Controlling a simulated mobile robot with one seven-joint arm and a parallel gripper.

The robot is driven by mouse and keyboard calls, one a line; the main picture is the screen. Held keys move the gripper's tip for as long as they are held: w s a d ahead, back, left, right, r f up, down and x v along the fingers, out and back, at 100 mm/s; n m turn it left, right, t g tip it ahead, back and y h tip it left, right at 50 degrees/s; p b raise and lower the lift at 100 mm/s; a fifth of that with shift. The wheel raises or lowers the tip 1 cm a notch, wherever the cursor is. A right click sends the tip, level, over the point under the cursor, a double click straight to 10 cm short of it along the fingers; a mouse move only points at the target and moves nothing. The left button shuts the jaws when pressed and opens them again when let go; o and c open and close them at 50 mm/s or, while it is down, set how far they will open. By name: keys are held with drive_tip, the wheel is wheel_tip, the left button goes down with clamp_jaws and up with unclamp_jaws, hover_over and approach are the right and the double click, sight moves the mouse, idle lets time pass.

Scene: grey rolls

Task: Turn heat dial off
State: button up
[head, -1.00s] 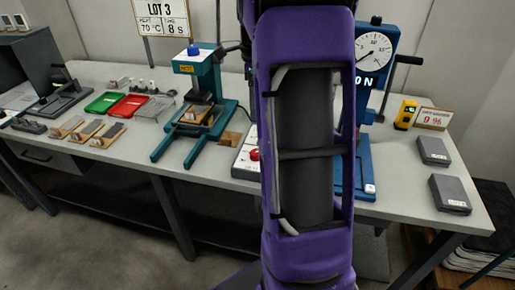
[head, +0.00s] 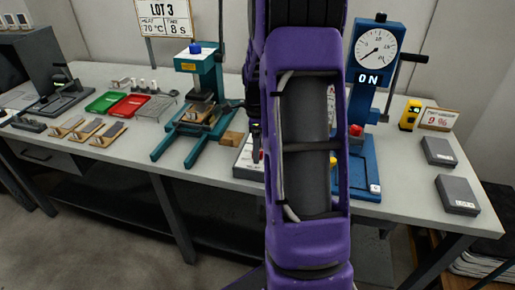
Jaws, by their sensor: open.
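A white control box (head: 246,160) sits on the bench between the two presses, its right part hidden behind my purple arm. The dial's setting cannot be read. My gripper (head: 256,142) shows only in part, as dark pieces along the arm's left edge. The jaws are open, and no held thing shows.
A teal press (head: 201,92) stands left of the box. A blue press (head: 372,100) with a round gauge and a lit "ON" sign stands to the right. Green (head: 104,102) and red (head: 129,106) trays lie at left. Two grey boxes (head: 438,151) lie at the right end.

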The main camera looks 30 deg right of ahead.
clamp_jaws()
idle(0.4)
